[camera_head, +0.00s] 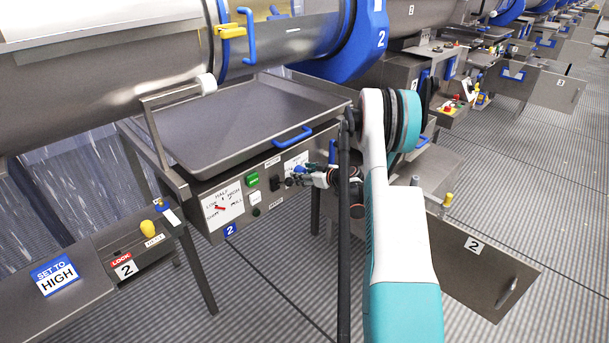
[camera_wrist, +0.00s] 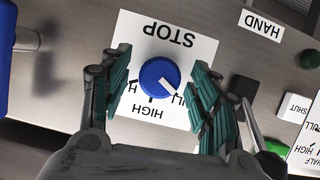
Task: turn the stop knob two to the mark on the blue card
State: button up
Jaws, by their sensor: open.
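The blue stop knob (camera_wrist: 159,80) sits on a white plate (camera_wrist: 197,50) marked STOP, which appears upside down in the wrist view. Its white pointer line points to the lower right, toward a label ending in "LL" that a finger partly hides. The HIGH label is below the knob, left of the pointer's direction. My gripper (camera_wrist: 160,92) is open, with one finger on each side of the knob; I cannot tell whether they touch it. In the head view my gripper (camera_head: 310,177) is at the panel. The blue card (camera_head: 55,276) reads "SET TO HIGH".
A metal tray (camera_head: 240,120) with a blue handle is above the panel. An open metal door (camera_head: 474,246) marked 2 stands right.

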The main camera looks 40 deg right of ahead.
jog(key=c, duration=1.1)
jog(key=shift+o, duration=0.2)
jog(key=m+y, duration=0.1)
jog(key=m, duration=0.1)
jog(key=m+y, duration=0.2)
jog(key=m, duration=0.1)
jog(key=m+y, duration=0.2)
jog(key=m, duration=0.1)
jog(key=shift+d+f+t, duration=0.1)
jog(key=shift+d+t, duration=0.15)
jog(key=shift+t, duration=0.05)
jog(key=o, duration=1.1)
jog(key=shift+c, duration=0.2)
jog(key=shift+s, duration=0.1)
